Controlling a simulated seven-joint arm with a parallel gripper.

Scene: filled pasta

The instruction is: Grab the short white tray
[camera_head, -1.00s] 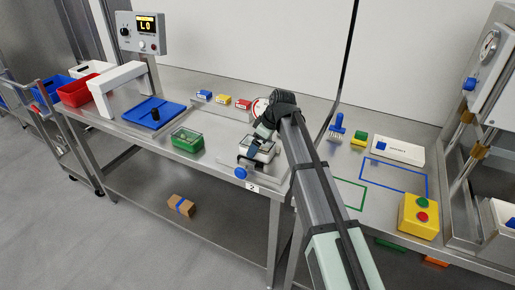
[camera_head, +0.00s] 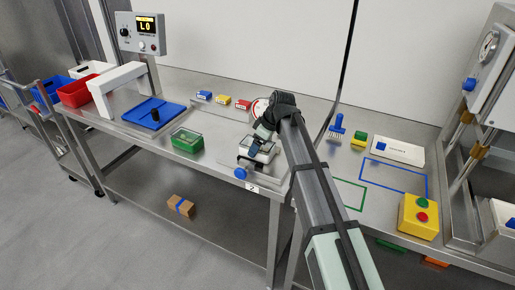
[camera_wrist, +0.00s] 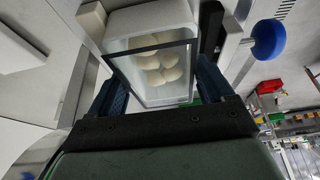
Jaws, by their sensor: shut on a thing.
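The short white tray (camera_wrist: 150,22) shows in the wrist view between the two fingers of my gripper (camera_wrist: 160,92). It has a clear, dark-edged window, and several pale round pasta pieces (camera_wrist: 158,68) show inside. My gripper is shut on the tray, with a blue finger pad at each side. In the head view the tray (camera_head: 258,148) sits at the fixture near the front right of the left bench, partly hidden by my gripper (camera_head: 257,143). I cannot tell whether it touches the surface below.
A blue knob (camera_head: 240,173) stands at the fixture's front, close to the tray. A green clear-lidded box (camera_head: 187,139) is to the left. Small blue, yellow and red boxes (camera_head: 223,99) stand behind. A yellow button box (camera_head: 418,215) is on the right bench.

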